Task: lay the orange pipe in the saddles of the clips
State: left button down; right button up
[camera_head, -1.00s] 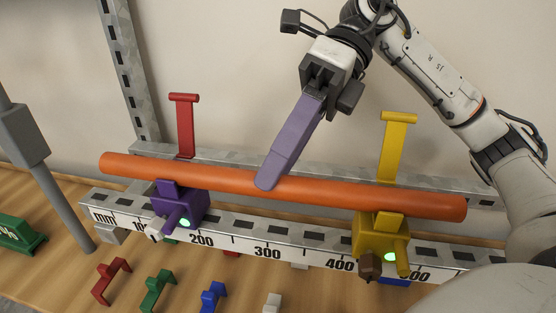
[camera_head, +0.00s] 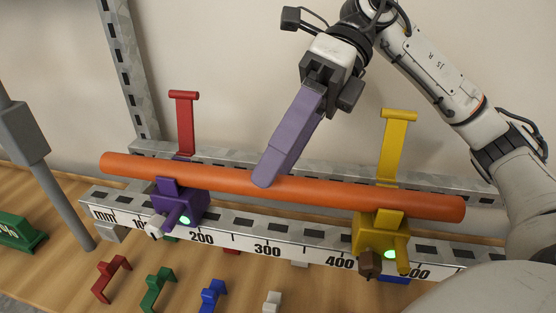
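The orange pipe (camera_head: 340,195) lies across the purple clip (camera_head: 180,203) on the left and the yellow clip (camera_head: 381,232) on the right, sloping down to the right in the picture. The clips' front tabs cover parts of its lower side; I cannot tell whether it is fully seated. My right gripper (camera_head: 264,182) reaches down from above with its long purple finger overlapping the pipe's middle. The other finger is hidden, so its grip is unclear. My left gripper is not in view. A red latch arm (camera_head: 185,125) and a yellow latch arm (camera_head: 396,145) stand upright behind the pipe.
The clips sit on a metal rail with a millimetre scale (camera_head: 267,249). Small red (camera_head: 110,278), green (camera_head: 157,289), blue (camera_head: 211,297) and white (camera_head: 272,302) pieces lie on the wooden surface in front. A grey post (camera_head: 60,195) stands at the left, near a green block (camera_head: 20,235).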

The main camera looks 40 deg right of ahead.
jog(key=p+v, duration=0.2)
jog(key=v, duration=0.8)
jog(key=shift+d+r, duration=0.1)
